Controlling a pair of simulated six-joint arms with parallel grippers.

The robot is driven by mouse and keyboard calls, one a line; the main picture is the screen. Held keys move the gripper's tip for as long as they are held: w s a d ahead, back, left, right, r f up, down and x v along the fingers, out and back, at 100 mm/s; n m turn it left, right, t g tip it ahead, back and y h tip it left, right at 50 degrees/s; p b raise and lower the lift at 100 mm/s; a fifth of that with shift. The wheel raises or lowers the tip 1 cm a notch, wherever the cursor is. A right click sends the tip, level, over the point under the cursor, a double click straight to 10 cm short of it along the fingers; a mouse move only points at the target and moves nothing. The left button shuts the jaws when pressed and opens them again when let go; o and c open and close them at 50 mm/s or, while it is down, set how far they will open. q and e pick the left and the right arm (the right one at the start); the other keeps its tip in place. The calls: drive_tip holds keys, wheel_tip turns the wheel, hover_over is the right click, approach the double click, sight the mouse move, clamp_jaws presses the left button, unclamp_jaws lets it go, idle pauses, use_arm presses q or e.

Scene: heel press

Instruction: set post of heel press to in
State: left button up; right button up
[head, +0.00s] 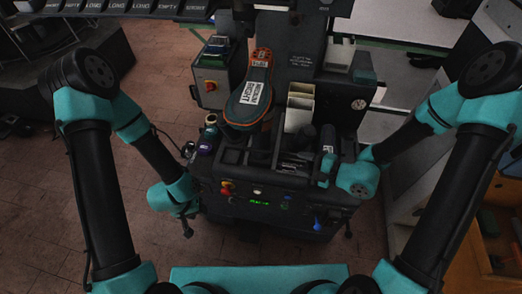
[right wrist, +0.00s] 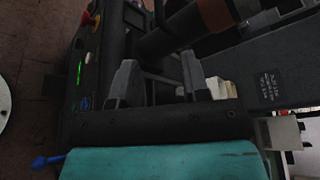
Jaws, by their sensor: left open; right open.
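The heel press (head: 275,190) is a dark machine in the middle of the head view. A dark green shoe (head: 262,75) with an orange edge and a white label sits upside down on it. I cannot tell which part is the post. A blue-ended lever (head: 318,222) sticks out at the press's front right; it also shows in the right wrist view (right wrist: 48,161). My left gripper (head: 187,226) is open, low beside the press's front left corner. My right gripper (right wrist: 158,80) is open over the press's right top; a dark bar lies behind its fingers, and contact is unclear.
The front panel has a red and yellow knob (head: 227,187) and a green display (head: 259,203). Tiled floor (head: 45,190) is clear at left.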

sight(261, 152)
drive_tip(key=x, duration=1.5)
drive_tip(key=shift+a, duration=0.25)
drive_tip(key=shift+f, duration=0.15)
drive_tip(key=c, duration=0.8)
drive_tip(key=shift+s, duration=0.1)
clamp_jaws()
drive_tip(key=shift+f, duration=0.1)
